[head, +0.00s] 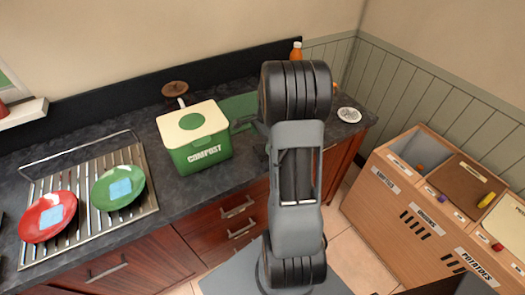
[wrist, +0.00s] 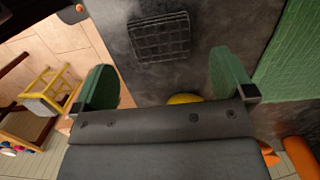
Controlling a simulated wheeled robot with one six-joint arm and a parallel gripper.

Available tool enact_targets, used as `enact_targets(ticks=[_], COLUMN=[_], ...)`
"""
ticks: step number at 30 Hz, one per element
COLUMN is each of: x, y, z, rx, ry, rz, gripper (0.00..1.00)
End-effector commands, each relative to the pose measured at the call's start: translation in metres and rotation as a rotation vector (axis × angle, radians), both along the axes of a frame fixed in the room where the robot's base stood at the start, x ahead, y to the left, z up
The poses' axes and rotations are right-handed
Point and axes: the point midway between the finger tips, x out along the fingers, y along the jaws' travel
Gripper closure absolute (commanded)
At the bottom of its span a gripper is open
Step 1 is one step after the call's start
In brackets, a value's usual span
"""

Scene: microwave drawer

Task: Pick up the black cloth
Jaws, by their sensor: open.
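The black cloth (wrist: 160,37) is a dark square with a grid pattern, lying on the dark countertop in the upper middle of the wrist view. My gripper (wrist: 161,72) is open, its two green fingers wide apart and nothing between them. The cloth lies beyond the fingertips in that view, and no finger touches it. In the head view I cannot make out the cloth; my arm covers that part of the counter.
A green and cream compost bin (head: 195,138) stands left of my arm. A dish rack (head: 88,205) holds a red plate (head: 36,230) and a green plate (head: 105,195). A yellow object (wrist: 183,99) shows partly behind my gripper. Wooden sorting bins (head: 370,215) stand right.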

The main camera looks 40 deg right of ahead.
Motion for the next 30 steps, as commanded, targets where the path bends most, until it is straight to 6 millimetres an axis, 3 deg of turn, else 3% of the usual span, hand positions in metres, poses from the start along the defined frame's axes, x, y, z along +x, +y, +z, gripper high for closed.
enact_targets(ticks=[15,24,30], x=[-0.001,0.0,0.0], y=[0.006,0.006,0.006], z=[-0.05,-0.054,-0.054], rx=[0.001,0.0,0.0], ry=[0.002,0.001,0.001], rz=[0.002,0.002,0.002], gripper=[0.0,0.0,0.19])
